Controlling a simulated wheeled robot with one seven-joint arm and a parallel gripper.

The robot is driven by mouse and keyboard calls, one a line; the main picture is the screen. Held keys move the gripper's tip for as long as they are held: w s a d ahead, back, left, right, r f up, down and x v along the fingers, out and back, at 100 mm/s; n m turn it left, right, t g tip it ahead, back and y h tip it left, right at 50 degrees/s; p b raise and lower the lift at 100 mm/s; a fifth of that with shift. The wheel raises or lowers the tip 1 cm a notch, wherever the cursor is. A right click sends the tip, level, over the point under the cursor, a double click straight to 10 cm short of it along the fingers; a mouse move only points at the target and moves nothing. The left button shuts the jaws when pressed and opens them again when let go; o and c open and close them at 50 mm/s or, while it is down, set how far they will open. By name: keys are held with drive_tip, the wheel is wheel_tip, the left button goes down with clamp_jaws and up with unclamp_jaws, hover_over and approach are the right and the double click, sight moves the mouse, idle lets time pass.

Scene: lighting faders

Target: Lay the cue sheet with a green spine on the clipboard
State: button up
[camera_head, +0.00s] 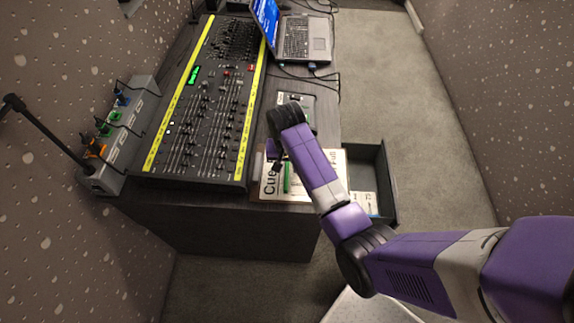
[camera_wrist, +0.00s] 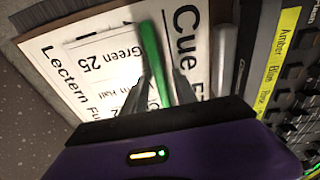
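The cue sheet with a green spine (camera_head: 287,178) lies flat over the clipboard's printed page, as far as I can tell. Its green spine also shows in the wrist view (camera_wrist: 149,50), with a small white card marked "Green 25" to its left. The clipboard (camera_head: 329,162) is a brown board with a large white page lettered "Cue" and "Lectern Full"; its brown edge shows in the wrist view (camera_wrist: 52,80). My gripper (camera_head: 279,166) is low over the clipboard. Its two grey fingers (camera_wrist: 162,80) sit close on both sides of the spine and appear shut on it.
The mixing desk (camera_head: 205,110) with yellow edges stands left of the clipboard. A laptop (camera_head: 300,38) is at the back. An open drawer (camera_head: 387,180) at the right holds white and coloured sheets (camera_head: 364,202). A grey box with coloured plugs (camera_head: 120,150) is at the left.

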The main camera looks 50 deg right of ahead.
wheel_tip(320, 180, up, 12)
drive_tip(key=a, duration=0.1)
drive_tip(key=n+t+h, duration=0.1)
drive_tip(key=n+t, duration=0.2)
hover_over(295, 190)
wheel_tip(295, 190, down, 8)
drive_tip(key=shift+r, duration=0.1)
drive_tip(key=s+a+r+n+t, duration=0.3)
drive_tip(key=s+a+t, duration=0.15)
drive_tip(key=s, duration=0.35)
drive_tip(key=s+a+r+n+t, duration=0.2)
drive_tip(key=s+a+n+t, duration=0.1)
drive_tip(key=s+a, duration=0.35)
drive_tip(key=s+a+r+t+y, duration=0.1)
drive_tip(key=s+a+r+t, duration=0.1)
drive_tip(key=s+r, duration=0.2)
drive_tip(key=s+a+r+n+t+y, duration=0.1)
drive_tip(key=s+r, duration=0.3)
drive_tip(key=r, duration=0.6)
drive_tip(key=shift+s+a+r+t, duration=0.3)
drive_tip(key=shift+s+a+t, duration=0.05)
drive_tip(key=shift+s+a, duration=0.1)
